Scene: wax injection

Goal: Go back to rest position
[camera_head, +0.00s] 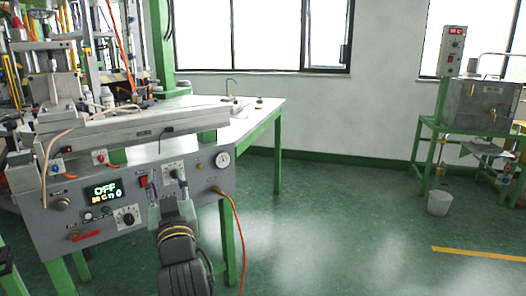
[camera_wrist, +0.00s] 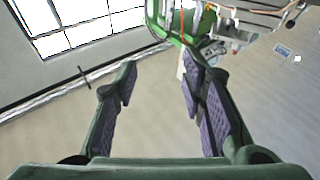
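My gripper (camera_wrist: 158,82) is open in the wrist view. Its two dark fingers with purple pads stand apart, with nothing between them. In the head view my gripper (camera_head: 166,182) is in front of the grey control panel of the wax injection machine (camera_head: 100,205). I cannot tell from this view whether it touches the panel. The panel has a display (camera_head: 103,190) reading OFF, several knobs, a red switch and a round gauge (camera_head: 222,160). My gripper and arm hide part of the panel's lower right.
A white-topped table (camera_head: 255,108) with green legs stands behind the machine. An orange hose (camera_head: 238,225) hangs from the panel's right side. At the far right are a metal tank (camera_head: 482,105) on a green stand and a white bucket (camera_head: 439,203). The green floor between is clear.

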